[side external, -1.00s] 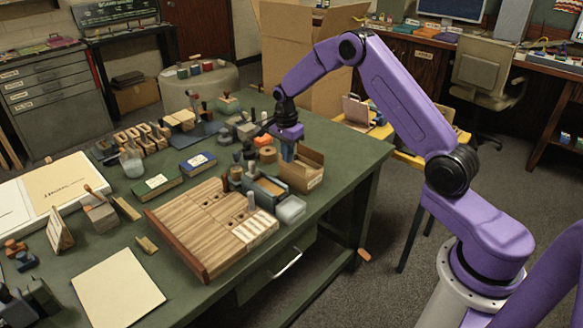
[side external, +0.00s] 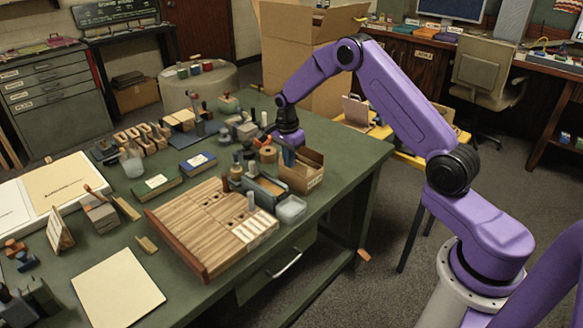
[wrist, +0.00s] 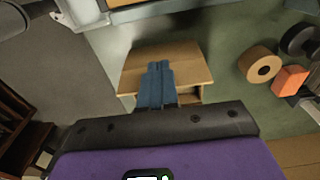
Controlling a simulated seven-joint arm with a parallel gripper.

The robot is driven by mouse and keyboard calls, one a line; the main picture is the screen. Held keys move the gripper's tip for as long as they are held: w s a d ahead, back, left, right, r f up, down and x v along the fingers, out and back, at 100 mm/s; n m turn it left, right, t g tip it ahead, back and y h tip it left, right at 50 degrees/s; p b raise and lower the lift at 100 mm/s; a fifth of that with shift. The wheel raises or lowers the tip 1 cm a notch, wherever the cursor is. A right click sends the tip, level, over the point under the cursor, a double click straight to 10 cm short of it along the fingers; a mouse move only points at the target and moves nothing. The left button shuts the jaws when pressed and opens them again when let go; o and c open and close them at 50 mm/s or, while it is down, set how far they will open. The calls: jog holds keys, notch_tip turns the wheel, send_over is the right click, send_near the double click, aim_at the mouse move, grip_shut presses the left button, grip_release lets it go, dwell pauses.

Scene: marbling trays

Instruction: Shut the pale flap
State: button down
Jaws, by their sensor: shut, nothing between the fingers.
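A small tan box (side external: 300,180) stands on the green table near its right edge. Its pale flap (wrist: 188,62) shows as a flat tan panel in the wrist view, with a narrow gap into the box along its lower edge. The flap's exact angle is hard to tell. My gripper (side external: 288,158) is shut and empty, its blue fingers low at the left of the box. In the wrist view the fingers (wrist: 157,68) overlap the flap and hide part of it. I cannot tell whether they touch it.
A brown tape roll (side external: 268,154) lies left of the box. A clear container (side external: 291,209) and a dark blue-grey tray (side external: 264,193) sit in front. A slatted wooden rack (side external: 205,225) is farther front left. The table's right edge is close to the box.

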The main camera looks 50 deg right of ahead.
jog(key=shift+d+f, duration=0.2)
jog(key=shift+d, duration=2.05)
dwell(0.8)
jog(key=r, duration=0.2)
jog(key=a+r, duration=0.1)
jog(key=r, duration=0.2)
dwell(0.5)
